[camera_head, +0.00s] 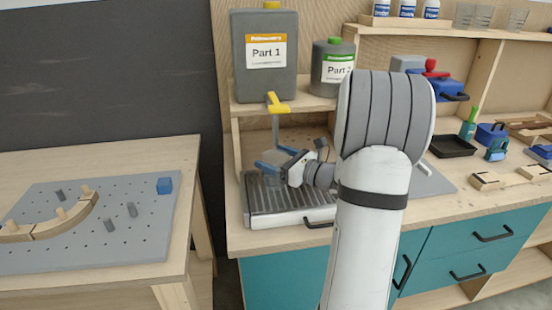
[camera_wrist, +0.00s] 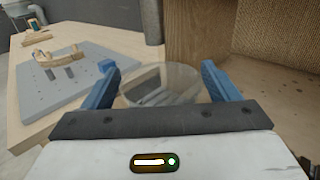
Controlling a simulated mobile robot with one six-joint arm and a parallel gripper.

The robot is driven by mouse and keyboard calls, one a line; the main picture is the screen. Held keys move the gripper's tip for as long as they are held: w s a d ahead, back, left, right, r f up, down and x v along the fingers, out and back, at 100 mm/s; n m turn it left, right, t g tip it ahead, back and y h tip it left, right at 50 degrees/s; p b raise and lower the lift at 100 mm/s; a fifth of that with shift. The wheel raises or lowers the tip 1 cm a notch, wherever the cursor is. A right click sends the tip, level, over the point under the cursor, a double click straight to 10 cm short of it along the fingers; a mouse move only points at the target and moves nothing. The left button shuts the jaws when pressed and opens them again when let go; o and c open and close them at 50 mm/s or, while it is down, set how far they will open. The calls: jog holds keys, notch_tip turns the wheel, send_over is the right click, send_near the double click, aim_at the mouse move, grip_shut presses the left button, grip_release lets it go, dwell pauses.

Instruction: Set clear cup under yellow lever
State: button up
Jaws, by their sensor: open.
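The clear cup (camera_wrist: 160,84) shows between the two blue fingers of my gripper (camera_wrist: 160,80) in the wrist view. In the head view the cup (camera_head: 271,172) is faint, above the ribbed drip tray (camera_head: 262,205). My gripper (camera_head: 274,160) is open, with a finger on either side of the cup. The yellow lever (camera_head: 278,104) is on the tap of the grey Part 1 container (camera_head: 265,70), above the gripper. I cannot tell whether the cup rests on the tray.
A smaller Part 2 container (camera_head: 332,65) with a green cap stands to the right on the same shelf. My arm hides part of the bench. A pegboard table (camera_head: 100,245) stands at the left. Spare clear cups (camera_head: 473,16) are on the top shelf.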

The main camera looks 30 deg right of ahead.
jog(key=shift+r, duration=0.3)
jog(key=v, duration=1.1)
jog(key=shift+s+d+f+b, duration=0.1)
jog(key=shift+s+d+b, duration=0.05)
jog(key=shift+s+b, duration=0.15)
jog(key=shift+s, duration=0.1)
jog(key=a+n+g, duration=0.1)
jog(key=a, duration=0.1)
jog(key=a+n+g+y, duration=0.1)
jog(key=a+n, duration=0.1)
jog(key=a, duration=0.1)
jog(key=a+n+g+y, duration=0.1)
jog(key=a+g, duration=0.1)
jog(key=shift+s+a+f, duration=0.3)
jog(key=shift+a+f, duration=0.05)
jog(key=shift+a, duration=0.05)
jog(key=s+a+f+n+g, duration=0.2)
jog(key=s+a+n+g, duration=0.2)
jog(key=a+n+g, duration=0.45)
jog(key=s+a+f+n+h, duration=0.2)
jog(key=s+a+n+h, duration=0.3)
jog(key=s+n+h, duration=0.5)
jog(key=s+n+g, duration=0.1)
jog(key=n, duration=0.7)
jog(key=shift+a+f+h, duration=0.2)
jog(key=shift+a+h, duration=0.05)
jog(key=shift+h, duration=0.15)
